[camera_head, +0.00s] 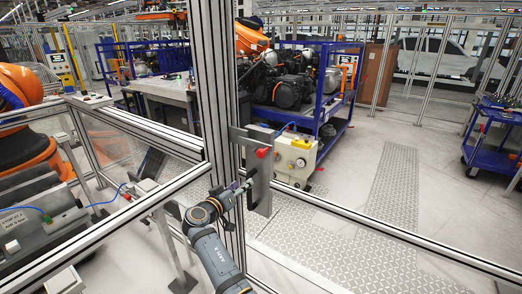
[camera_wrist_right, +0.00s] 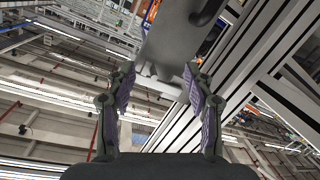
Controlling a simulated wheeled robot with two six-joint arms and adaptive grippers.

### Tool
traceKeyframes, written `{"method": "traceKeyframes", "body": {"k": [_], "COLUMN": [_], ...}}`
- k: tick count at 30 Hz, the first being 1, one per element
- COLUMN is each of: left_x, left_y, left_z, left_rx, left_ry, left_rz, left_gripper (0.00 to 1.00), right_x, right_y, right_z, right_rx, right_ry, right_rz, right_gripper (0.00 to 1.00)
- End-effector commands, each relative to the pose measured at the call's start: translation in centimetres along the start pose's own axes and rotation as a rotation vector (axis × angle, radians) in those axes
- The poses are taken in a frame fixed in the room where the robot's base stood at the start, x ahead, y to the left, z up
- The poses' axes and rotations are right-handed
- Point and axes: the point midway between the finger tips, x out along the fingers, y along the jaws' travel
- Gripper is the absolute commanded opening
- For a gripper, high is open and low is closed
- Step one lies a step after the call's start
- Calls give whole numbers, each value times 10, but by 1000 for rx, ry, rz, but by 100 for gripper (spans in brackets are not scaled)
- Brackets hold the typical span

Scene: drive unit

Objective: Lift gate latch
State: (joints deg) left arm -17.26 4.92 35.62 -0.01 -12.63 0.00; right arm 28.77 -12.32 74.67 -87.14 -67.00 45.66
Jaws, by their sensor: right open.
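The gate latch (camera_head: 262,178) is a grey metal piece with a red knob (camera_head: 263,153), mounted on the tall aluminium post (camera_head: 215,90) in the middle of the head view. My right gripper (camera_head: 244,188) is at the lower part of the latch, just left of its grey handle. In the right wrist view the gripper (camera_wrist_right: 160,76) has its two purple-padded fingers apart. A grey latch part (camera_wrist_right: 175,42) lies ahead of and partly between the fingertips. I cannot tell whether they touch it. My left gripper is not in view.
Aluminium fence rails (camera_head: 370,232) run from the post to both sides. A cream control box (camera_head: 292,158) stands behind the latch. A blue rack (camera_head: 335,110) with an engine is farther back. An orange robot (camera_head: 25,150) is at the left.

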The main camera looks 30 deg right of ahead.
Motion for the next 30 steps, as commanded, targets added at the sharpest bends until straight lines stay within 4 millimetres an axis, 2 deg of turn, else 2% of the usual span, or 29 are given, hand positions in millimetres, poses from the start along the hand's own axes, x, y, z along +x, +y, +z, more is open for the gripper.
{"method": "traceKeyframes", "body": {"k": [1, 3, 6, 10, 13, 24, 30], "left_x": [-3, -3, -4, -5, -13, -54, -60], "left_y": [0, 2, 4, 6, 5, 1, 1], "left_z": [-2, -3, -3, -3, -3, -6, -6], "left_rx": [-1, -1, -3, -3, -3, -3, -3], "left_ry": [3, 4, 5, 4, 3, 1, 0], "left_rz": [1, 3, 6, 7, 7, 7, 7], "left_gripper": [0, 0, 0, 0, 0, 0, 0], "right_x": [-4, -9, -12, -11, -2, 71, 90], "right_y": [18, 38, 51, 54, 56, 68, 69], "right_z": [-28, -53, -68, -70, -73, -78, -76], "right_rx": [56, 112, 149, 153, 150, 146, 148], "right_ry": [25, 51, 68, 72, 74, 71, 71], "right_rz": [53, 111, 151, 159, 159, 157, 155], "right_gripper": [53, 53, 53, 53, 53, 53, 53]}}
